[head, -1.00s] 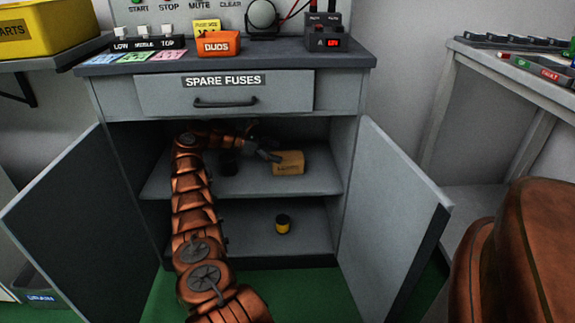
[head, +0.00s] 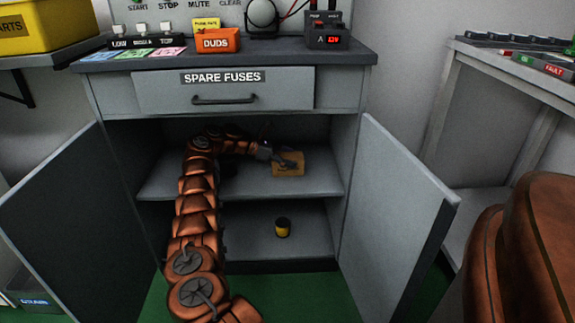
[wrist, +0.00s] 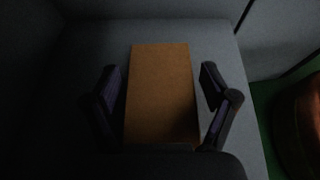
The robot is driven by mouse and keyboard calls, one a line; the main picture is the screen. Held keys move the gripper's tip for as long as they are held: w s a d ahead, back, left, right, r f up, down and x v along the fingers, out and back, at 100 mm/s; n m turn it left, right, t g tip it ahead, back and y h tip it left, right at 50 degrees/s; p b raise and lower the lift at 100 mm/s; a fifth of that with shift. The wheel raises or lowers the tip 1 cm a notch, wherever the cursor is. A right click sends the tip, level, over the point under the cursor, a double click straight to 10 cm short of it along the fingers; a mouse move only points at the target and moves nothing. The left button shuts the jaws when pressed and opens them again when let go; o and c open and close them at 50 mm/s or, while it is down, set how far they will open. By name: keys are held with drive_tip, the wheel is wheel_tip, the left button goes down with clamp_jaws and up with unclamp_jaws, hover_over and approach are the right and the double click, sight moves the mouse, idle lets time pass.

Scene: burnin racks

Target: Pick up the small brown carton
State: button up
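The small brown carton (head: 289,168) sits on the upper shelf inside the open cabinet, right of the middle. My gripper (head: 287,161) reaches in from the left and its fingers are over the carton in the head view. In the wrist view the carton (wrist: 160,95) lies between the two dark fingers of my gripper (wrist: 163,90). A gap shows on both sides, so the fingers are open around it and do not appear to touch it. The carton's near end is partly hidden by the gripper body.
A black and yellow cylinder (head: 282,228) stands on the lower shelf (head: 255,246). The cabinet doors stand open at left (head: 75,215) and right (head: 390,205). A drawer (head: 224,91) marked SPARE FUSES is closed above the opening. An orange DUDS bin (head: 218,40) sits on top.

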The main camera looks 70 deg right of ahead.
drive_tip(key=c, duration=1.1)
drive_tip(key=shift+r, duration=0.15)
